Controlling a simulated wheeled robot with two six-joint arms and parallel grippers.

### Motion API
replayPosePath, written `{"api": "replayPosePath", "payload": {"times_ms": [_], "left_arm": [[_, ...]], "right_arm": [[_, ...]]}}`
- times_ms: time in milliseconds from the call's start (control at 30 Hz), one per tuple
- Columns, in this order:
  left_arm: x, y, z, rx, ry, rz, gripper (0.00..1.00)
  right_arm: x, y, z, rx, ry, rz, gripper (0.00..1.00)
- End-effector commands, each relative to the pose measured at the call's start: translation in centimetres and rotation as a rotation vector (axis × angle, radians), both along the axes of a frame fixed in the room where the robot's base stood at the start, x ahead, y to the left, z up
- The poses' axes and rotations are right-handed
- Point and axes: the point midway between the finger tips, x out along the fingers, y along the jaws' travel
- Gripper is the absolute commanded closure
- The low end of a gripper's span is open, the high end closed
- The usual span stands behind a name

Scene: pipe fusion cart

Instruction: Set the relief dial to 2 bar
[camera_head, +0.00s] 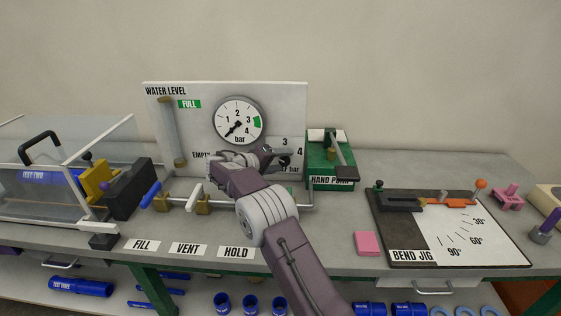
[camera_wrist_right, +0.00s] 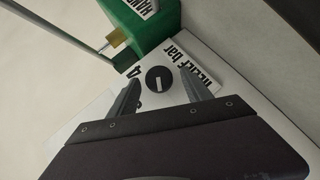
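The relief dial (camera_wrist_right: 159,79) is a round black knob with a white pointer line. It sits on the white panel (camera_head: 290,105) near the printed "relief bar" and a "4". My right gripper (camera_wrist_right: 161,84) is open, with one finger on each side of the dial in the right wrist view. I cannot tell whether the fingers touch it. In the head view my right gripper (camera_head: 278,156) is at the panel's lower right and covers most of the dial and its scale; only "3" and "4" show. The number the pointer marks cannot be read. My left gripper is not in view.
The pressure gauge (camera_head: 239,120) is above my gripper, its needle at the lower left. The green hand pump (camera_head: 330,170) with its lever stands close to the right. Valve handles (camera_head: 194,196) are to the left. A bend jig (camera_head: 450,228) lies at the right.

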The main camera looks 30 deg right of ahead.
Motion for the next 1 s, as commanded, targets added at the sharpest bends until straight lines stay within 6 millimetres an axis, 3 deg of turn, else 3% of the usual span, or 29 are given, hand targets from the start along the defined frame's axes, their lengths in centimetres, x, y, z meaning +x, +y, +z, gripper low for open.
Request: {"api": "replayPosePath", "payload": {"times_ms": [233,600,1000], "left_arm": [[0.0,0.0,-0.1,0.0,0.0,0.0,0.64],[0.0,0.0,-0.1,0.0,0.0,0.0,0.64],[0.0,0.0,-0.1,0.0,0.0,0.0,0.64]], "right_arm": [[-0.2,0.9,0.4,0.0,-0.002,0.003,0.43],[-2.2,7.4,2.9,0.001,-0.002,0.003,0.43],[-2.5,8.1,3.1,0.0,-0.001,0.0,0.43]]}}
